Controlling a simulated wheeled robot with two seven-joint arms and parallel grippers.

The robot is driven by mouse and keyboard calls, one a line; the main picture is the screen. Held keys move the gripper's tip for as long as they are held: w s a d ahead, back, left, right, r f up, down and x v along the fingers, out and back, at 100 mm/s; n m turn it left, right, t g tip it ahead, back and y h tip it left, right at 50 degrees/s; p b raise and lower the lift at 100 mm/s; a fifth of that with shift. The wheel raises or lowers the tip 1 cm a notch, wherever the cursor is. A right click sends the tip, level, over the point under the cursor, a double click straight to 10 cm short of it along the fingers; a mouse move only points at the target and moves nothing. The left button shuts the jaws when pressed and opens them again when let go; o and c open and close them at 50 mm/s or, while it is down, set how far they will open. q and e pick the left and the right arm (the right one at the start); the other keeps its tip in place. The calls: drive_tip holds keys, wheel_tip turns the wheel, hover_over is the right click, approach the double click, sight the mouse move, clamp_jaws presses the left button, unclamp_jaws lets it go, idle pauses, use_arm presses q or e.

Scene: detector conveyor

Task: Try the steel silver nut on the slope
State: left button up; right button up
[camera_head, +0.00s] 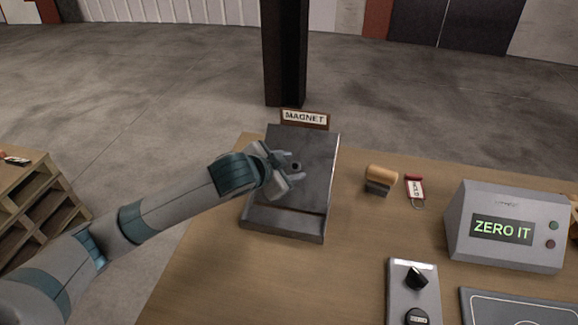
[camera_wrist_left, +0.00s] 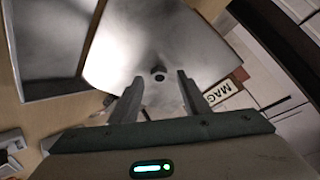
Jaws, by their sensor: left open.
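The dark grey steel nut (camera_head: 296,166) is on the sloped metal plate (camera_head: 312,190), whose sign reads MAGNET (camera_head: 304,118). The nut also shows in the left wrist view (camera_wrist_left: 158,74), with its hole visible, just ahead of and between the fingertips. My left gripper (camera_head: 291,168) is open over the middle of the slope, its two fingers spread on either side of the nut. I cannot tell whether the fingers touch the plate. My right gripper is not in view.
A control panel (camera_head: 413,290) is at the front. Bare table (camera_head: 270,280) lies before the slope.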

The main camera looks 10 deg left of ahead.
use_arm(q)
drive_tip(key=shift+v, duration=0.85)
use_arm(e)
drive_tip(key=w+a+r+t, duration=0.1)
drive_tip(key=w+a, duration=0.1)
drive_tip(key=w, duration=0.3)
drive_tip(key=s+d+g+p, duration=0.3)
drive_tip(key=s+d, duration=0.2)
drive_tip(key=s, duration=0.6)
use_arm(q)
drive_tip(key=p+v, duration=0.6)
drive_tip(key=v, duration=0.9)
drive_tip(key=shift+s+a+r+p, duration=0.15)
drive_tip(key=shift+s+r+p, duration=0.1)
drive_tip(key=shift+r+p, duration=0.05)
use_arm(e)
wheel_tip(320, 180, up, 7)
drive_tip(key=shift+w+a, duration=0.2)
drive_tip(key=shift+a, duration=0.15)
